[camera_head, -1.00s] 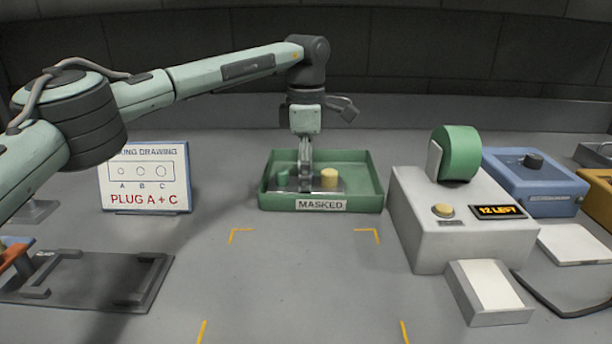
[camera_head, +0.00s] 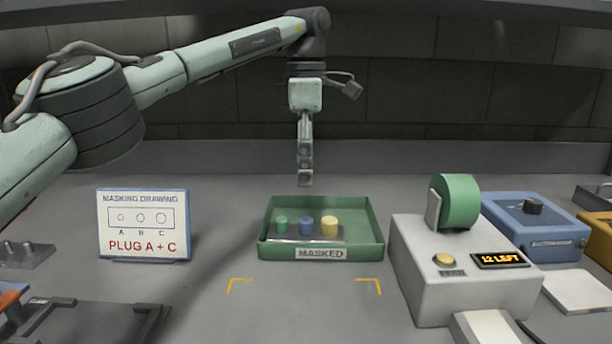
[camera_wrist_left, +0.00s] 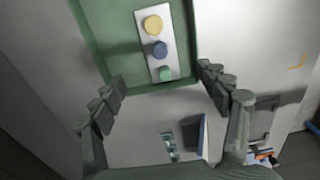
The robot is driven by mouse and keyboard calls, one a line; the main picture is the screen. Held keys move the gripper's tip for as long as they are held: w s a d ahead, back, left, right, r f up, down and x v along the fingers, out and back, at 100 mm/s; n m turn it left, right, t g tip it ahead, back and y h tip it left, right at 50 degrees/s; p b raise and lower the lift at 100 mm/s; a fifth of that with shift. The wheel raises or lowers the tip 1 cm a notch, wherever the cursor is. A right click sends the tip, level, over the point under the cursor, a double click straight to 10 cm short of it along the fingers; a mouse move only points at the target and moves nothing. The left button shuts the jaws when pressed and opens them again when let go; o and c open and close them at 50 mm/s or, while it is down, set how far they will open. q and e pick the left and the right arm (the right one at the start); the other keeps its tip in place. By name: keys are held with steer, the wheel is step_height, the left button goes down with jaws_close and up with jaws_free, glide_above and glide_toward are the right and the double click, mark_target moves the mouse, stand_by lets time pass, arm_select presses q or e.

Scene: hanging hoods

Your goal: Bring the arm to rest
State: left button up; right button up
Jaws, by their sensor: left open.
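My left arm comes in from the left in the head view, and its left gripper (camera_head: 306,180) points down above the green tray. The gripper is open and empty, clear of the tray. In the wrist view its fingers (camera_wrist_left: 165,95) stand wide apart on both sides. The green tray (camera_head: 366,236), labelled "MASKED", holds a flat plate with a green plug (camera_head: 282,225), a blue plug (camera_head: 306,225) and a yellow plug (camera_head: 329,226) standing on it. The same plugs also show in the wrist view. My right gripper is not in view.
A sign (camera_head: 143,224) reading "PLUG A + C" stands left of the tray. A grey tape dispenser (camera_head: 450,260) showing "12 LEFT" stands right of it, with a blue box (camera_head: 540,228) behind. A dark fixture (camera_head: 75,322) lies front left. The bench before the tray is clear.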

mark_target(306, 219)
arm_select(q)
step_height(306, 219, down, 8)
steer(key=shift+r, duration=0.15)
step_height(306, 219, down, 5)
steer(key=shift+r, duration=1.85)
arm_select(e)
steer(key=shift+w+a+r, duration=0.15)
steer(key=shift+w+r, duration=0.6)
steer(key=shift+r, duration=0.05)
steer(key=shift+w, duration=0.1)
